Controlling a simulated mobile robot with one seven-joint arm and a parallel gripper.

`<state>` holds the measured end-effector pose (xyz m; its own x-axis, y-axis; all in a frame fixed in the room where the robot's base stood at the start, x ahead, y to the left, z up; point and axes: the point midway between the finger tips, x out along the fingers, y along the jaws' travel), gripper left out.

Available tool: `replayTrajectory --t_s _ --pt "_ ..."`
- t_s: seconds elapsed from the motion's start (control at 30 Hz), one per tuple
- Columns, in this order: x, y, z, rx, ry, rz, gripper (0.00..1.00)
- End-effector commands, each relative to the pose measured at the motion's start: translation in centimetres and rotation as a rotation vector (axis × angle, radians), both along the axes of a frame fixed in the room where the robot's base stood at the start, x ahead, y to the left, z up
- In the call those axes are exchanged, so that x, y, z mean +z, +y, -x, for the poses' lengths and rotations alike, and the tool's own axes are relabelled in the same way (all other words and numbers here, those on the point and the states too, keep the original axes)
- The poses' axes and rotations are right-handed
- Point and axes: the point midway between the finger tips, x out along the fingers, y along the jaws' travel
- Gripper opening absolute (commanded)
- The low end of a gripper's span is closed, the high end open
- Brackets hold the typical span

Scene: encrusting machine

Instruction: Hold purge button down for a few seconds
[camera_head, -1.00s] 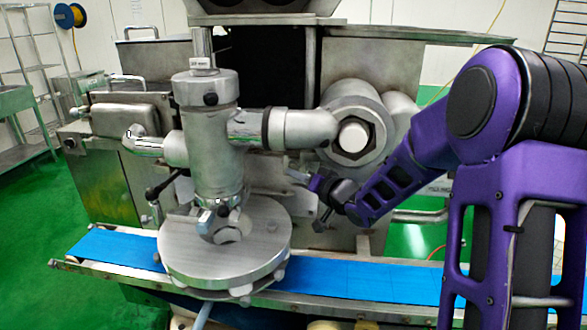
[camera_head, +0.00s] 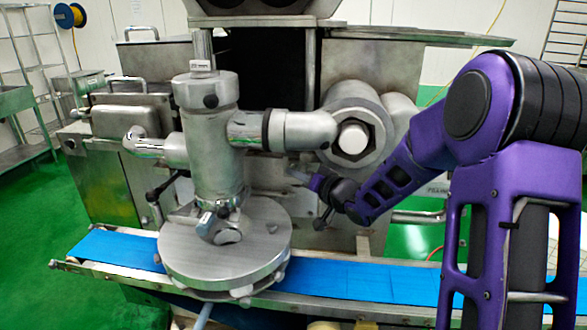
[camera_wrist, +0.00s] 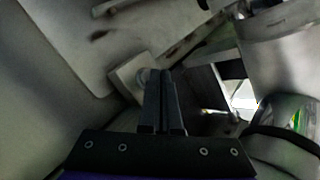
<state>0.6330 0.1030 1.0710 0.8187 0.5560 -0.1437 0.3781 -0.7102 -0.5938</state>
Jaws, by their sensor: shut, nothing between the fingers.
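My gripper (camera_head: 297,177) is shut and empty, its tip at the machine's front below the large hex-nut fitting. In the wrist view my shut fingers (camera_wrist: 165,76) point at a pale square plate (camera_wrist: 124,76) with a small round knob (camera_wrist: 146,75) at its edge. The fingertips overlap the knob in the picture; whether they touch it or press it in cannot be told. No label shows, so I cannot confirm that it is the purge button. In the head view the button is not discernible.
A steel vertical cylinder (camera_head: 211,140) with a round disc (camera_head: 225,258) stands left of my gripper. A pipe elbow (camera_head: 305,130) and hex-nut fitting (camera_head: 353,138) sit just above it. A blue conveyor belt (camera_head: 350,282) runs below. Green floor is open at the left.

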Motion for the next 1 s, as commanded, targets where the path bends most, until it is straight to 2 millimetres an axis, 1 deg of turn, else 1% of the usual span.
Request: replayTrajectory --t_s 0.37,1.0 --pt "-0.03 -0.01 -0.05 0.001 0.001 0.000 0.00" --pt "0.03 -0.16 -0.81 0.000 0.000 0.000 0.00"
